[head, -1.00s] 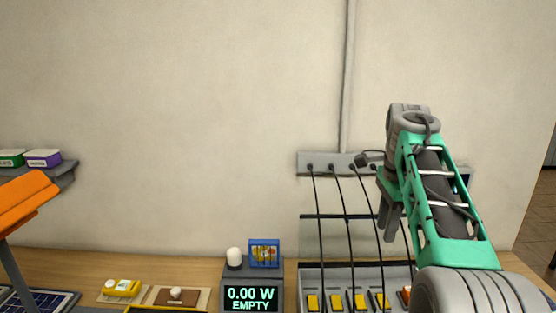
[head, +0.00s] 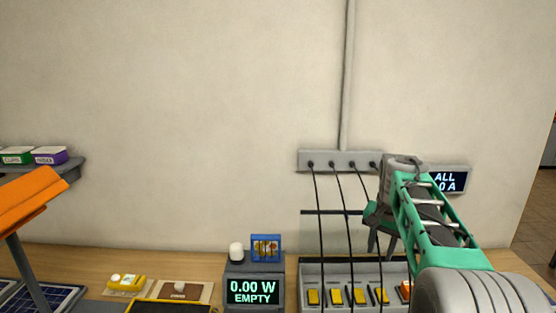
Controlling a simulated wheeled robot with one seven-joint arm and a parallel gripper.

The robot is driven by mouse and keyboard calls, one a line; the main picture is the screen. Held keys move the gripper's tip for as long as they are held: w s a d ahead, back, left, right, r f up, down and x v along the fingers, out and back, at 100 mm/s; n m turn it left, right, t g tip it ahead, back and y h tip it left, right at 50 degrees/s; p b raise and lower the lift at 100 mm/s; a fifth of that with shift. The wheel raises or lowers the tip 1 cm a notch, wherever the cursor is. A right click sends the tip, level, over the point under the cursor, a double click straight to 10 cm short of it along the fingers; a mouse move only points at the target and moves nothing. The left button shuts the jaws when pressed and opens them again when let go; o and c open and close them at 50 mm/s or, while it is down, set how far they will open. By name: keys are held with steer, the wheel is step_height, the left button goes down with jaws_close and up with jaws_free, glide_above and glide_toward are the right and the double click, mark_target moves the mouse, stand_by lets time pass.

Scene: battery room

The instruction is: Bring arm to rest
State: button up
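My arm comes in from the lower right, teal and grey, bent over the right part of the bench. My gripper (head: 381,246) points down in front of the wall, above the row of yellow switches (head: 347,297). Its two dark fingers show a gap between them, and I see nothing held. The arm hides part of the cable strip and the right end of the switch box.
Black cables hang from the grey wall strip (head: 328,160) close to my gripper. A wall display (head: 450,180) is behind the arm. A meter (head: 253,291) reads 0.00 W EMPTY. An orange lamp (head: 30,198) and a shelf (head: 72,168) are at left.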

steer(key=s+a+f+n, duration=0.2)
steer(key=s+a+f, duration=0.15)
steer(key=s, duration=0.45)
steer(key=s+a+f+n, duration=0.25)
steer(key=s+f, duration=0.25)
steer(key=s, duration=0.4)
steer(key=s+a+f+n, duration=0.2)
steer(key=s+a+f, duration=0.15)
steer(key=s, duration=0.45)
steer(key=r, duration=0.1)
steer(key=a+r+t, duration=0.1)
steer(key=r, duration=0.1)
steer(key=a+r+t, duration=0.1)
steer(key=r, duration=0.1)
steer(key=shift+w+n+y, duration=0.2)
steer(key=shift+n+y, duration=0.1)
steer(key=shift+n, duration=0.05)
steer(key=shift+d, duration=0.15)
